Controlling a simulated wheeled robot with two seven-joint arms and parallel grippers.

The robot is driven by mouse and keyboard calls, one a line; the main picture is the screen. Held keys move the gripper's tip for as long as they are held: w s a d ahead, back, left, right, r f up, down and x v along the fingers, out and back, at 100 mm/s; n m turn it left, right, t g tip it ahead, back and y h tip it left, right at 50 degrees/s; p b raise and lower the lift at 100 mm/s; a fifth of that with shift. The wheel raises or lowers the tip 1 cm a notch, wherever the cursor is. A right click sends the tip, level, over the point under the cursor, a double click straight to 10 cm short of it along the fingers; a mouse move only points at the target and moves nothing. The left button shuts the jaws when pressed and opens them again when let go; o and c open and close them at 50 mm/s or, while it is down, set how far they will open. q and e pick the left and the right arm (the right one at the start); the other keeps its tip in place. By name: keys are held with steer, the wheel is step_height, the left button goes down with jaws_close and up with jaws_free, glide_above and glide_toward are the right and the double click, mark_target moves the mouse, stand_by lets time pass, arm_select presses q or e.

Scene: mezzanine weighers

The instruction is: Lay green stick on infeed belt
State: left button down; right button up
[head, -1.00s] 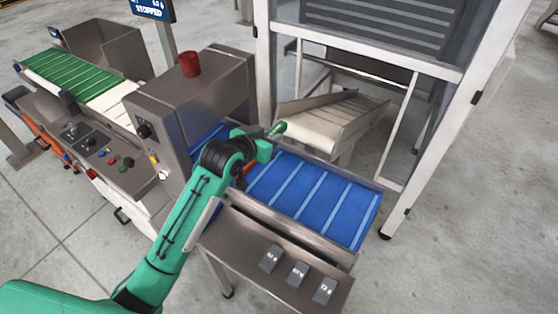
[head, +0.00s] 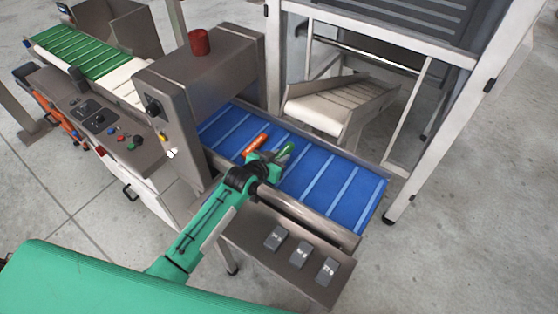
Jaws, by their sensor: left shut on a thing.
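The green stick (head: 287,149) shows just past the fingertips of my left gripper (head: 276,158). The gripper is shut on it, over the blue infeed belt (head: 320,178). The stick is at or close to the belt surface; I cannot tell whether it touches. Part of the stick is hidden by the gripper. An orange stick (head: 255,146) lies on the belt just left of the gripper, toward the grey housing. My right gripper is not in view.
The grey housing (head: 205,80) with a red beacon (head: 199,42) stands at the belt's left end. A metal shelf (head: 262,262) with several dark weights is in front. A white chute (head: 340,105) is behind. The belt's right part is bare.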

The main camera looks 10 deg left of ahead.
arm_select(q)
step_height(320, 180, down, 2)
steer(key=shift+f, duration=0.1)
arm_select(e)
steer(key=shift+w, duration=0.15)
arm_select(q)
steer(key=shift+f, duration=0.1)
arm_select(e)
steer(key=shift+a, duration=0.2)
arm_select(q)
steer(key=c, duration=1.2)
jaws_free()
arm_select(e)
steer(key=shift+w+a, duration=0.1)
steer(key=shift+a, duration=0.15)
